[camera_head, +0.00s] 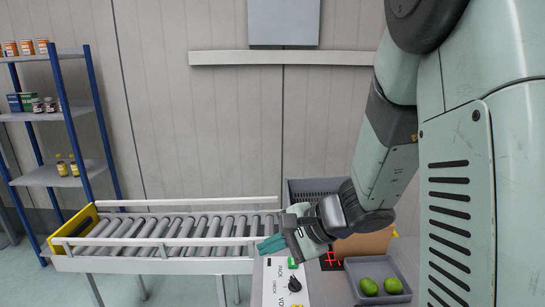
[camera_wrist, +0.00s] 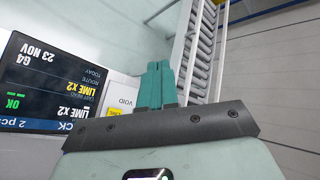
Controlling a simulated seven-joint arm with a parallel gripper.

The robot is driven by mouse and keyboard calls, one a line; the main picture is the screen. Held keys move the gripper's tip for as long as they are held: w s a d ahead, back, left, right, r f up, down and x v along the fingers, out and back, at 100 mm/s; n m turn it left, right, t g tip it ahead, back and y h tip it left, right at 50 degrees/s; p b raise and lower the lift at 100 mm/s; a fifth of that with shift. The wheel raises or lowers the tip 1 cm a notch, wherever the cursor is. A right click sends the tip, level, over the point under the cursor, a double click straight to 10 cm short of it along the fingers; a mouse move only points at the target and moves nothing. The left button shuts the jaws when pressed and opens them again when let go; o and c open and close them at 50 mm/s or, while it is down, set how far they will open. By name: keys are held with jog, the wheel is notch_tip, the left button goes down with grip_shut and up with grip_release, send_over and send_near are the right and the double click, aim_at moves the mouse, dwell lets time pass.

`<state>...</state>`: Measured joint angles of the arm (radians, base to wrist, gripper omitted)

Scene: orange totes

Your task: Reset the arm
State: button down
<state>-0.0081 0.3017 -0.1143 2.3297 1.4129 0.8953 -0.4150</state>
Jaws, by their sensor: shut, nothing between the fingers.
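My gripper (camera_head: 270,244) is shut and empty. Its teal fingers point left in the head view, above the near right end of the roller conveyor and beside the control panel. In the wrist view the closed fingers (camera_wrist: 157,84) show side by side, with nothing between them. The arm comes down from the upper right and bends at the elbow toward the panel.
A control panel (camera_head: 270,283) with a green button and black knob lies just below my gripper. A roller conveyor (camera_head: 150,265) runs left. A grey tray (camera_head: 352,268) holds two limes (camera_head: 380,287); a brown box (camera_head: 365,244) is behind. A screen (camera_wrist: 45,85) reads LIME X2, OK.

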jog(key=s+d+r+n+g+h, duration=0.1)
jog(key=s+d+r+n+h, duration=0.15)
jog(key=s+r+n, duration=0.6)
jog(key=s+d+r+n+t+h, duration=0.1)
jog(key=s+d+r+t+h, duration=0.2)
jog(key=s+d+r+h, duration=0.3)
jog(key=s+d+h, duration=0.1)
jog(key=s+d, duration=0.1)
jog(key=s, duration=0.2)
jog(key=shift+s+d+r+n, duration=0.15)
jog(key=shift+s+d+n, duration=0.05)
jog(key=shift+d+n, duration=0.2)
